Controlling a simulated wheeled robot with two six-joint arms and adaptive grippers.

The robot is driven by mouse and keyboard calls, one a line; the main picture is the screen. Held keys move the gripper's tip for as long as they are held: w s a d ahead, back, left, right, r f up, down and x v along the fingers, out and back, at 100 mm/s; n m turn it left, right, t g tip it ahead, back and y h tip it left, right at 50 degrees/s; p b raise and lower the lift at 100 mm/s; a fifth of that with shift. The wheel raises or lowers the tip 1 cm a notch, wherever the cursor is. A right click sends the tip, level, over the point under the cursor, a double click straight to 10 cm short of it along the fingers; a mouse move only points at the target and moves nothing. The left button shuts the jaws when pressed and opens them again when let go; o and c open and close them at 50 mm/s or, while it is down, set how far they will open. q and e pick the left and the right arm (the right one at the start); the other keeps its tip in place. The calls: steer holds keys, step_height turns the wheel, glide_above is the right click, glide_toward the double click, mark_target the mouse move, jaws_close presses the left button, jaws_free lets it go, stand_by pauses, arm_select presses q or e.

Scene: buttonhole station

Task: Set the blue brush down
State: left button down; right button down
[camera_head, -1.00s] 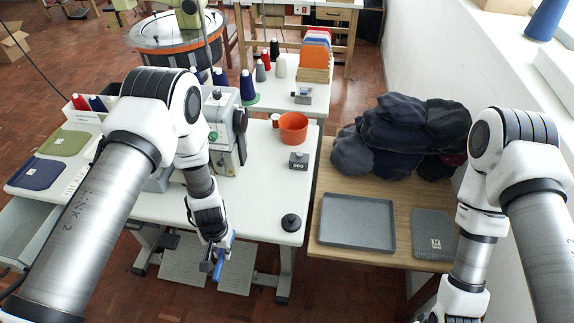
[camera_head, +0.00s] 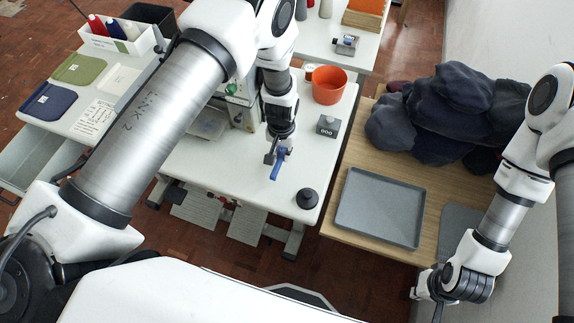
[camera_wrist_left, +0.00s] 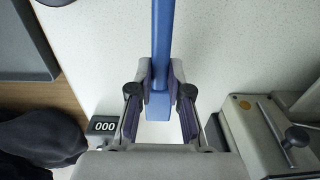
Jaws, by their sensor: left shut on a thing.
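The blue brush (camera_head: 277,166) is held in my left gripper (camera_head: 278,153) above the front part of the white sewing table (camera_head: 247,168). In the left wrist view the blue brush (camera_wrist_left: 163,50) runs up out of the picture between the two fingers of my left gripper (camera_wrist_left: 160,92), which is shut on it. Its far end is out of that view. I cannot tell how high the brush is above the table. My right gripper (camera_head: 437,300) is at the lower right, in front of the wooden table; its fingers are too unclear to read.
A grey tray (camera_head: 380,209) lies on the wooden table (camera_head: 349,254) beside a dark clothing pile (camera_head: 450,112). An orange cup (camera_head: 329,85), a small counter box (camera_head: 327,126) and a black knob-like piece (camera_head: 307,198) stand on the white table. The sewing machine (camera_head: 238,108) is left of my gripper.

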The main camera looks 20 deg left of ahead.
mark_target(286, 164)
arm_select(q)
steer(key=f+b, duration=0.1)
steer(key=d+f+b, duration=0.1)
steer(key=b, duration=0.1)
steer(key=shift+w+d+f, duration=0.15)
steer(key=shift+w+f, duration=0.05)
steer(key=shift+f, duration=0.45)
steer(key=shift+w+r, duration=0.1)
steer(key=shift+w, duration=0.1)
steer(key=c, duration=1.1)
jaws_free()
